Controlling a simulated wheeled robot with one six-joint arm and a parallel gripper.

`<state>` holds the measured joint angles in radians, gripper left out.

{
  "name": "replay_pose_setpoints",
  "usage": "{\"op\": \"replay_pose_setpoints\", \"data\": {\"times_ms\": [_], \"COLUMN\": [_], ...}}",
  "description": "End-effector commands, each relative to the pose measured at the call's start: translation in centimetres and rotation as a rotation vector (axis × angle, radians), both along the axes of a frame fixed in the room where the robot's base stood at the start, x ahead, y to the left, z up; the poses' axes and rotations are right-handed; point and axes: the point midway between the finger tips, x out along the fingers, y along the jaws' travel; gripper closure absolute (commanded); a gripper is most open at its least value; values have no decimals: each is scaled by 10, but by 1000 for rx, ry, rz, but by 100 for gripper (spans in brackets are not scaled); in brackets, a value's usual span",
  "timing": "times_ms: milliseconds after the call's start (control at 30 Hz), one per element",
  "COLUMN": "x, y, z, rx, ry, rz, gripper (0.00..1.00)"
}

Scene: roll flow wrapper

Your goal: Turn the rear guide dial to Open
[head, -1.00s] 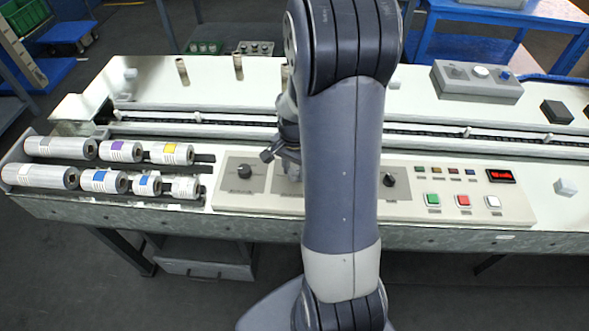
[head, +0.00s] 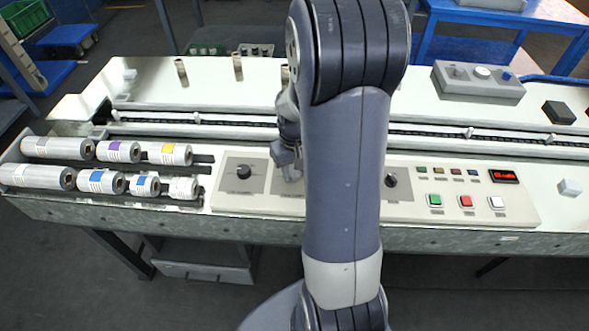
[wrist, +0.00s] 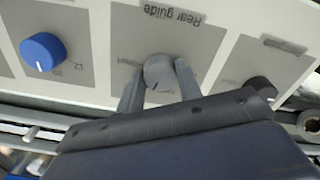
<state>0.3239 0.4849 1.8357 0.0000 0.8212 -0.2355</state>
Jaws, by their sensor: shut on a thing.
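The rear guide dial (wrist: 158,73) is a grey round knob on a grey plate under the printed words "Rear guide", seen upside down in the wrist view. My gripper (wrist: 158,84) has one finger on each side of this dial and is shut on it. A dark pointer line shows on the dial, but the small position labels are partly hidden by the fingers and too blurred to read. In the head view my gripper (head: 287,165) is over the panel, and my arm hides the dial there.
A blue knob (wrist: 43,52) and a black knob (wrist: 262,87) flank the dial in the wrist view. In the head view, a black dial (head: 244,171), green button (head: 435,200) and red button (head: 466,201) are on the panel. Film rolls (head: 48,148) lie at left.

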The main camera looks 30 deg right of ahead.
Motion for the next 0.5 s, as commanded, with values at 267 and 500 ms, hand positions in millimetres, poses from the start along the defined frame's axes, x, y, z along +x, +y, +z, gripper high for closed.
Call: {"op": "replay_pose_setpoints", "data": {"times_ms": [267, 500], "x": [0, 0], "y": [0, 0], "z": [0, 0], "rx": [0, -1], "ry": [-1, -2], "rz": [261, 489], "gripper": [89, 89]}}
